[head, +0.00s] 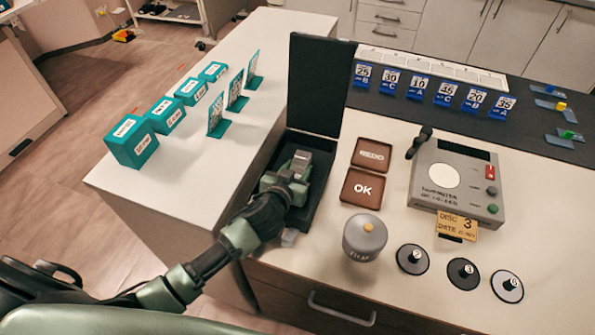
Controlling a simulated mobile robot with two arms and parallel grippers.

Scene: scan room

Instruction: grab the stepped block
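My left gripper (293,176) reaches into an open black case (328,150) whose lid stands upright behind it. A small grey block-like piece (301,160) shows right at the fingertips, inside the case; it may be the stepped block. The fingers and the piece overlap in this view, so I cannot tell whether the gripper is shut on it. My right gripper is not in view.
To the right are trays marked REDO (372,154) and OK (361,189), a grey densitometer (458,180), a lidded grey canister (365,237) and three discs (463,273). Teal boxes (131,142) stand on the left counter. The raised case lid (320,84) is a tall obstacle.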

